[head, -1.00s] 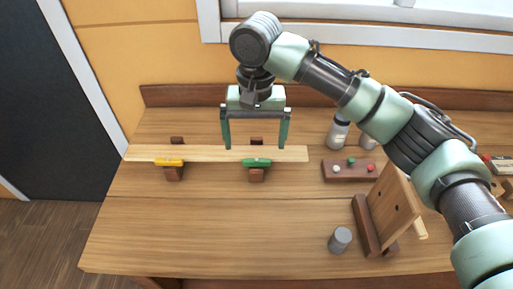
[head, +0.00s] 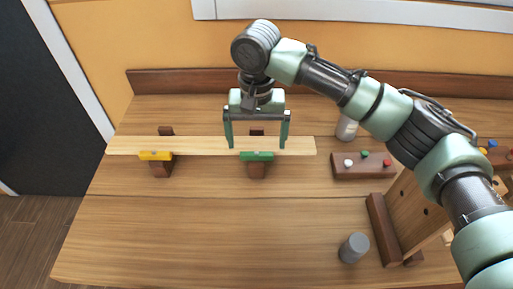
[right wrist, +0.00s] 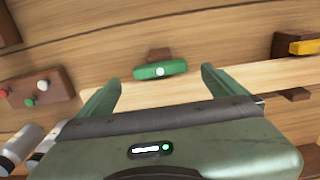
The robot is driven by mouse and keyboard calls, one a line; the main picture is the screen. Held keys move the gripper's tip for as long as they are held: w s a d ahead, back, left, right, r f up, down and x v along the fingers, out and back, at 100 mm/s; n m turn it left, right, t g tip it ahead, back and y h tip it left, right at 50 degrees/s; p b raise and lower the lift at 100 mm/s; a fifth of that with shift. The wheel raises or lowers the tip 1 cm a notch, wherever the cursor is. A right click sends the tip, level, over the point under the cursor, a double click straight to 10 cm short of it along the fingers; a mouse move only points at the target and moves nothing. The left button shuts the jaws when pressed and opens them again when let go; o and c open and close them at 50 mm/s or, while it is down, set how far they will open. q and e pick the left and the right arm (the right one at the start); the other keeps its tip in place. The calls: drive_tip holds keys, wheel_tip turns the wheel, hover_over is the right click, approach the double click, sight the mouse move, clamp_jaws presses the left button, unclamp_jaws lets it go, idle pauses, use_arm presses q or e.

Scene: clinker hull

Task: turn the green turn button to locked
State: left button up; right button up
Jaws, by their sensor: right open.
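The green turn button (head: 257,156) lies lengthwise along the front edge of a pale plank (head: 210,146), over a dark wooden block. It also shows in the right wrist view (right wrist: 160,70) with a pale pivot at its middle. A yellow turn button (head: 155,155) sits the same way further left on the plank. My right gripper (head: 257,146) is open, its fingers pointing down above the plank at the green button. In the right wrist view the fingers (right wrist: 160,82) stand apart on either side of the green button, with nothing between them. My left gripper is not in view.
A dark block with coloured knobs (head: 362,166) lies right of the plank. A grey cylinder (head: 354,247) stands near the front, beside a wooden upright stand (head: 382,228). A pale bottle (head: 346,128) stands behind. The front left bench top (head: 190,235) is clear.

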sight(257, 153)
wheel_tip(257, 153, down, 4)
drive_tip(key=shift+w+f, duration=0.1)
drive_tip(key=shift+f, duration=0.05)
